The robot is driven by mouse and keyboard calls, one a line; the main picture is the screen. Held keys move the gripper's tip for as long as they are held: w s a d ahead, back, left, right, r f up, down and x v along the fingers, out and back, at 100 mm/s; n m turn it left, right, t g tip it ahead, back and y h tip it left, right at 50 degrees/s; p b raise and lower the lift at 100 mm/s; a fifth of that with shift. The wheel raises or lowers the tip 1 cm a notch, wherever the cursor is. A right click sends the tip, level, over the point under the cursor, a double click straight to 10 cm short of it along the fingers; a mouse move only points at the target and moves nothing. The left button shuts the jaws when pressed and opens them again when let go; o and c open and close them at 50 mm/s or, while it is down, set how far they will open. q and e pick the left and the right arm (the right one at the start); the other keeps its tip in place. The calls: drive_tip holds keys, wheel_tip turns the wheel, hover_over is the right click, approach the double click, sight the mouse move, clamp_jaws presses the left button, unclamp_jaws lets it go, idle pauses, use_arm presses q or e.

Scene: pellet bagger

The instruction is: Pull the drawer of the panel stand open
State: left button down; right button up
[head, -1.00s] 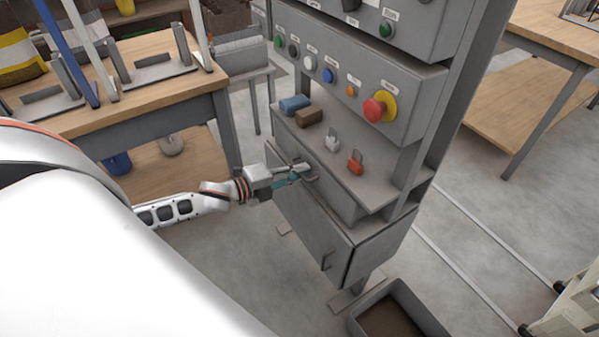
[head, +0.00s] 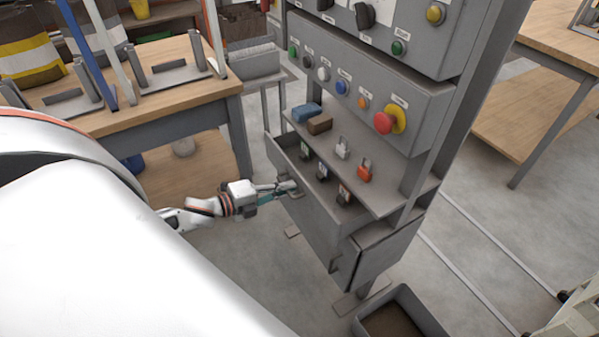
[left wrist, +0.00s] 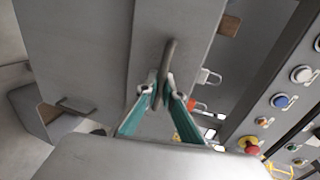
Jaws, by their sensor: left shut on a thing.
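The panel stand (head: 372,95) is grey, with buttons and a shelf. Its drawer (head: 318,212) stands pulled out below the shelf, and several small items with dark and light parts show inside it. My left gripper (head: 290,188) is at the drawer's front. In the left wrist view its two teal fingers (left wrist: 163,92) are shut on the drawer's handle (left wrist: 168,65), a grey bar on the front panel. My right gripper is not in view.
A blue block (head: 307,112), a brown block (head: 319,124), a white padlock (head: 342,148) and a red padlock (head: 364,171) rest on the shelf above the drawer. A grey bin (head: 428,318) stands on the floor at the front. A wooden workbench (head: 180,107) is at left.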

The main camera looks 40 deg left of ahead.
use_arm(q)
drive_tip(key=f+p+v, duration=0.1)
drive_tip(key=p+v, duration=0.1)
drive_tip(key=v, duration=0.6)
drive_tip(key=shift+s+f, duration=0.2)
drive_tip(key=shift+f, duration=0.15)
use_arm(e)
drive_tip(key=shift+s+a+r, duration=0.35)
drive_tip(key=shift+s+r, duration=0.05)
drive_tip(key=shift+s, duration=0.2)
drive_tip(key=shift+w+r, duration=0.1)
use_arm(q)
drive_tip(key=c, duration=2.5)
unclamp_jaws()
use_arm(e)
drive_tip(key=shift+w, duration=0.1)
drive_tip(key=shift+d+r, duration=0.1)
